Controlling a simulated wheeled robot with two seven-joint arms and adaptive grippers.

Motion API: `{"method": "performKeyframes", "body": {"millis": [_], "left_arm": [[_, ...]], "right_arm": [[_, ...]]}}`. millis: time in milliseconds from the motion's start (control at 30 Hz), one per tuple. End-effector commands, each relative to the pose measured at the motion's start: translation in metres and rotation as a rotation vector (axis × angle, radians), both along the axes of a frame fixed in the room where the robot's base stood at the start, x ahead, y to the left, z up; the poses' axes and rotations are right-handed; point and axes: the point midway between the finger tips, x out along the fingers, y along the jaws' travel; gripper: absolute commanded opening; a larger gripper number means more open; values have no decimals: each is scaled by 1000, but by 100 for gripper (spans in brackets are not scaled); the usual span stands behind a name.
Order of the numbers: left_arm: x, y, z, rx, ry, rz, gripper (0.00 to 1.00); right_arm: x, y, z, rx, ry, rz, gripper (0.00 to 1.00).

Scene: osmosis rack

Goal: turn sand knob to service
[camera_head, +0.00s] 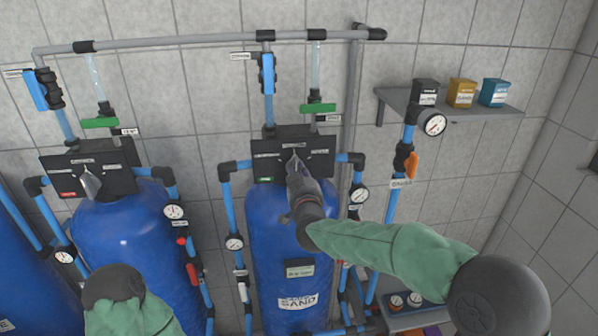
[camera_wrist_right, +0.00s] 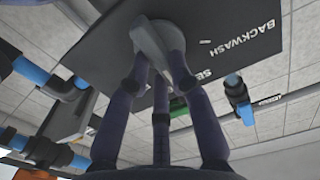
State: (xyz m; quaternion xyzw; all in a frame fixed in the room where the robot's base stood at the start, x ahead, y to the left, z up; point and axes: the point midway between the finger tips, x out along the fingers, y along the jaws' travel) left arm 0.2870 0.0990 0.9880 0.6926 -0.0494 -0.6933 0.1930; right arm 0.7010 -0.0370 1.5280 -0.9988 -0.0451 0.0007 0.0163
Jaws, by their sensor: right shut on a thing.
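The sand tank (camera_head: 283,235) is a tall blue vessel with a "SAND" label, in the middle of the head view. A black control head (camera_head: 265,163) sits on top of it. My right gripper (camera_head: 294,172) reaches up to the front of this head and covers part of it. In the right wrist view, the fingers of my right gripper (camera_wrist_right: 160,75) are shut on the grey sand knob (camera_wrist_right: 152,42). The knob stands on a black panel (camera_wrist_right: 215,22) printed "BACKWASH" and a partly hidden word starting "SE". My left gripper does not show.
A second blue tank (camera_head: 135,240) with a similar black head and grey knob (camera_head: 90,184) stands to the left. Blue pipes, gauges and green-handled valves surround both tanks. A wall shelf (camera_head: 455,108) with small boxes hangs at the right.

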Motion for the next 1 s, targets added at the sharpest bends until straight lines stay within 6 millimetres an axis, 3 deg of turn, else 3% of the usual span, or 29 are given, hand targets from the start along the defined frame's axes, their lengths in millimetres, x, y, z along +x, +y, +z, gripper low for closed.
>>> {"method": "performKeyframes", "body": {"millis": [567,600,667,1000], "left_arm": [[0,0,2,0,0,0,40],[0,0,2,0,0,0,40],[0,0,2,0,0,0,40],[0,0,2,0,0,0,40]], "right_arm": [[0,0,-1,-34,-1,1,0],[0,0,-1,-33,-1,1,28],[0,0,-1,-33,-1,1,45],[-1,0,0,-33,-2,0,46]]}}
